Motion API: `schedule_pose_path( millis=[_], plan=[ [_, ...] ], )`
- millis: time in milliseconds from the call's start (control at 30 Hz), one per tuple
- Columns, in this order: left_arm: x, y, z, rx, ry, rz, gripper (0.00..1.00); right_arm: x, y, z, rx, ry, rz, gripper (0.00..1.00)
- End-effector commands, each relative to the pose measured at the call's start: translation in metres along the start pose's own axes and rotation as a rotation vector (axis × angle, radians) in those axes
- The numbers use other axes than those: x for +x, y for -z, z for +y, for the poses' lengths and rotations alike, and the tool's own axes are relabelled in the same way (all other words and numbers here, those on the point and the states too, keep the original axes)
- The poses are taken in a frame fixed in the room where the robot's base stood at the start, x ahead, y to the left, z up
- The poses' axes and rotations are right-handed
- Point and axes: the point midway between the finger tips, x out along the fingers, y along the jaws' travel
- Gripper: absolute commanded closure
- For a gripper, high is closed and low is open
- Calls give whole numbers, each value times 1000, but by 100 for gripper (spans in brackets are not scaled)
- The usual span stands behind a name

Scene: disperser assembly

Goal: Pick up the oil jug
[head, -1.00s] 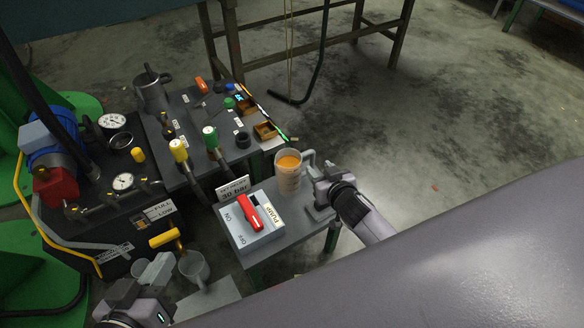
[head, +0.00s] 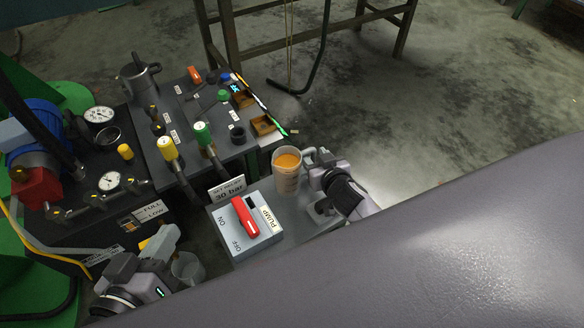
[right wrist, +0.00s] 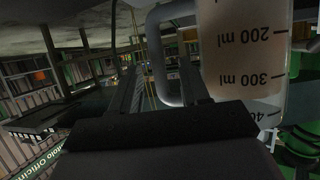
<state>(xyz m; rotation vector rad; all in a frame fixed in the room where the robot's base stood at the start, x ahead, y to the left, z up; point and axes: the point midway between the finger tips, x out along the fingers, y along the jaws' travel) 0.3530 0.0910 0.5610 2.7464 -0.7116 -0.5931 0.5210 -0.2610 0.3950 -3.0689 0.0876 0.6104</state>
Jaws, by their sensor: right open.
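The oil jug (head: 287,174) is a clear beaker with orange liquid at its top. It stands upright on the grey stand, its handle (head: 308,156) facing right. My right gripper (head: 316,178) is beside the handle, open. In the right wrist view the jug (right wrist: 245,50) with its ml scale fills the upper right. Its handle (right wrist: 160,50) appears between the open fingers (right wrist: 160,88), without a visible grip. My left gripper (head: 160,245) is at the lower left, near a clear cup (head: 187,268); its finger opening is not clear.
The pump box (head: 246,222) with a red switch and the "30 bar" sign (head: 227,190) stand left of the jug. The valve panel (head: 190,110) with yellow and green knobs lies behind. Open floor (head: 420,100) is to the right.

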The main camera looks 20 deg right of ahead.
Motion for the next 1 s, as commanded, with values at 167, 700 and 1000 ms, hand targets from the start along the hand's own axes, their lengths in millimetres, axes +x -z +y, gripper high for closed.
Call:
schedule_pose_path(
  millis=[167, 700, 1000],
  plan=[
    [0, 2, 0, 2, -1, 3, 100, 0, 0, 0, 0, 0, -1, 71],
    [-2, -6, -1, 0, 5, -16, 100, 0, 3, 0, 1, 1, 3, 100],
    [-4, -1, -2, 13, 19, -21, 100, -5, 14, 0, 1, 0, 4, 100]
  ],
)
